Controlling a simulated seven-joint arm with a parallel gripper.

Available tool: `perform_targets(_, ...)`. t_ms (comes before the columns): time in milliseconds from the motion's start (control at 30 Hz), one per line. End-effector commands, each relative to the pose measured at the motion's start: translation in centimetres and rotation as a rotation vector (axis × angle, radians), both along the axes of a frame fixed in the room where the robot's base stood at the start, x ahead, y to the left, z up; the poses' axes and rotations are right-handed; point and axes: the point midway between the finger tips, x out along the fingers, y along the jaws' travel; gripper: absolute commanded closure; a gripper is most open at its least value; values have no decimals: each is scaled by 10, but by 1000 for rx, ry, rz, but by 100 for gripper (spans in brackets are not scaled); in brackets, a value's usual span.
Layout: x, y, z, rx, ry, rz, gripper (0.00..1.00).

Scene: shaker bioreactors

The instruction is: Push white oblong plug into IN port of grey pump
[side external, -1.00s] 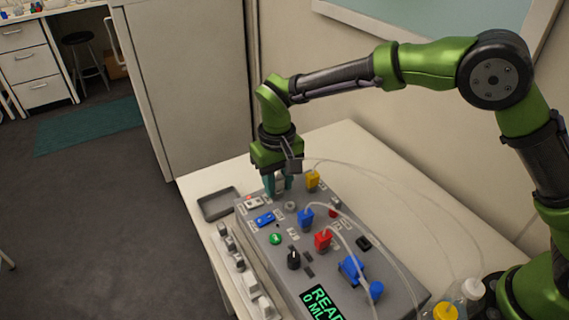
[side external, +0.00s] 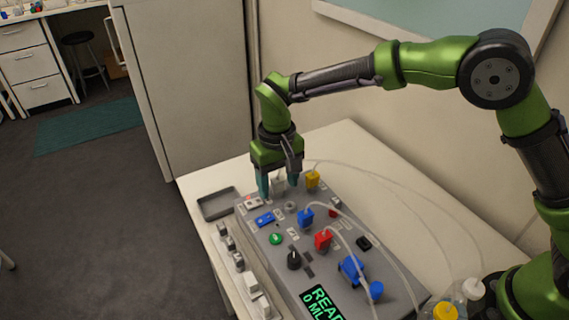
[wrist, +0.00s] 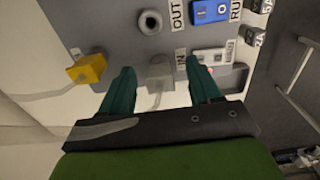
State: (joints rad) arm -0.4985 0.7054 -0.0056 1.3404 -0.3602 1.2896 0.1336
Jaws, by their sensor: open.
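The white oblong plug (wrist: 160,73) stands at the IN label on the grey pump (wrist: 110,25), with its tube trailing toward the wrist camera. It hides the IN port beneath it, and I cannot tell how deep it sits. In the side external view the plug (side external: 278,185) shows between the fingers, at the far end of the pump (side external: 378,300). My gripper (wrist: 160,67) is open, one teal finger on each side of the plug, with gaps between. It also shows low over the pump in the side external view (side external: 279,190).
An empty round OUT port (wrist: 150,22) lies beside the plug. A yellow plug (side external: 313,180) with a tube stands close to the right finger. Blue (side external: 306,218) and red (side external: 323,240) plugs with tubes stand nearer. A grey tray (side external: 218,204) lies left of the pump.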

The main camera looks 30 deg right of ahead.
Motion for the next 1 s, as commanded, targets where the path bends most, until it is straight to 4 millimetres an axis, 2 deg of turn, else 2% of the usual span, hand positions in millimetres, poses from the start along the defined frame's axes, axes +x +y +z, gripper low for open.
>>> perform_targets(167, 1, 1, 35, 3, -6, 0, 38)
perform_targets(500, 0, 1, 117, 2, -5, 0, 38)
perform_targets(600, 0, 1, 135, 1, -5, 0, 38)
perform_targets(800, 0, 1, 157, 0, 0, 1, 38)
perform_targets(1000, -1, 0, 161, 0, 0, 0, 38)
